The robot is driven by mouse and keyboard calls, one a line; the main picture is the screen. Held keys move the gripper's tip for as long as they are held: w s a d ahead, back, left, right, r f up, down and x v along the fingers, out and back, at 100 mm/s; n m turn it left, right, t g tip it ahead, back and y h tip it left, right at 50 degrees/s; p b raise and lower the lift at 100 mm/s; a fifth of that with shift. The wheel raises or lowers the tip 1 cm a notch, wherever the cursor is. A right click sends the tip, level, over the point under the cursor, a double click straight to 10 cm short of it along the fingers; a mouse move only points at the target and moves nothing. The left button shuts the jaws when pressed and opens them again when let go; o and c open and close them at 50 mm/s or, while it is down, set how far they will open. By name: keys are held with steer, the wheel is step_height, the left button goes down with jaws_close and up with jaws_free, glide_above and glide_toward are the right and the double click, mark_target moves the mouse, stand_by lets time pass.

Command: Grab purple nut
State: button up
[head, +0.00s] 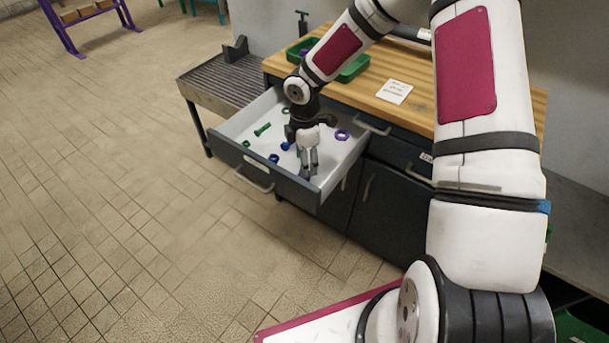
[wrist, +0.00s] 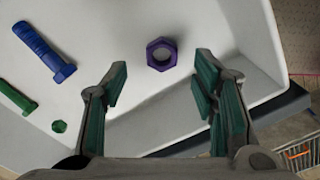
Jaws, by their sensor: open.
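In the wrist view a purple hexagonal nut (wrist: 161,54) lies flat on the white drawer floor. It sits beyond my open fingertips, centred between them and touching neither. My gripper (wrist: 161,80) is open and empty, with green pads facing each other. In the head view my gripper (head: 309,170) points down into the open drawer near its front right corner, and its fingers hide what lies under them. A purple ring-shaped nut (head: 342,135) shows at the drawer's right side there; I cannot tell whether it is the same nut.
In the wrist view a blue bolt (wrist: 44,51), a green bolt (wrist: 17,97) and a small green nut (wrist: 59,126) lie to the left. The open drawer (head: 236,155) has raised walls around the parts. A wooden worktop (head: 430,103) and a green tray (head: 354,68) stand behind.

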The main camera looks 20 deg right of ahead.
step_height(320, 180, down, 4)
steer(key=shift+s+f, duration=0.1)
steer(key=shift+f, duration=0.1)
steer(key=shift+c, duration=0.3)
jaws_close()
steer(key=shift+r, duration=0.1)
